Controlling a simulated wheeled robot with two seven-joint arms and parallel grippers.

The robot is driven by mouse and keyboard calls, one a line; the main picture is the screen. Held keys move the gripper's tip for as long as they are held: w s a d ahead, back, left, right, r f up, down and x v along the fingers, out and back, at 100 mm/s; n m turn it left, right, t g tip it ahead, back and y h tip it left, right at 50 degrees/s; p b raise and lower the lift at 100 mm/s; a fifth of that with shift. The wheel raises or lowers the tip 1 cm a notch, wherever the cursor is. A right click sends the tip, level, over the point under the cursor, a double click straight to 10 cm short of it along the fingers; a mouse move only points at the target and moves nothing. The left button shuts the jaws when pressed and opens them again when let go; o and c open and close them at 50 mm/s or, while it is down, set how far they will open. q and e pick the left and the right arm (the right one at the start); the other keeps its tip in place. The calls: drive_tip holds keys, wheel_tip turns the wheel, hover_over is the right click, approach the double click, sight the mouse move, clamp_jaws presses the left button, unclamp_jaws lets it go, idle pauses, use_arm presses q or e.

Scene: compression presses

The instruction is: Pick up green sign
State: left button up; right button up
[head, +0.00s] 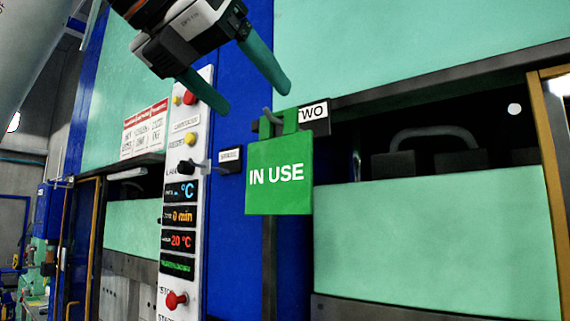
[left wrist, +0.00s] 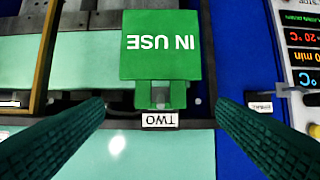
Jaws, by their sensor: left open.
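The green sign (head: 280,178) reads "IN USE" and hangs from a grey hook on the blue press frame, just under the "TWO" label (head: 314,112). My left gripper (head: 255,98) is open and empty, above and to the left of the sign in the head view. In the left wrist view the sign (left wrist: 161,48) appears upside down, its narrow top part lying ahead of and between my two open green fingers (left wrist: 155,118). The fingers do not appear to touch it. My right gripper is not in view.
A white control panel (head: 185,200) with knobs and displays stands left of the sign. Another hook with a small label (head: 230,160) sticks out between them. A press opening with a grey handle (head: 435,135) and a pale green door (head: 430,245) lies to the right.

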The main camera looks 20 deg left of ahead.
sight(278, 124)
use_arm(q)
drive_tip(key=p+x, duration=0.1)
drive_tip(key=x, duration=0.2)
drive_tip(key=shift+w, duration=0.25)
drive_tip(key=p+x, duration=0.3)
drive_tip(key=x, duration=0.2)
drive_tip(key=shift+w+r, duration=0.1)
drive_tip(key=shift+r, duration=0.05)
drive_tip(key=shift+w+d+f, duration=0.1)
drive_tip(key=shift+w+f, duration=0.15)
drive_tip(key=shift+w, duration=0.1)
drive_tip(key=shift+c, duration=0.3)
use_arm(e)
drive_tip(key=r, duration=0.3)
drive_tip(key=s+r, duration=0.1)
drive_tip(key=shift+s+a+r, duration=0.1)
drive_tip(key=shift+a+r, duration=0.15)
use_arm(q)
drive_tip(key=c, duration=1.3)
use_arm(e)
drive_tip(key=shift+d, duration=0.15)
use_arm(q)
drive_tip(key=shift+s, duration=0.1)
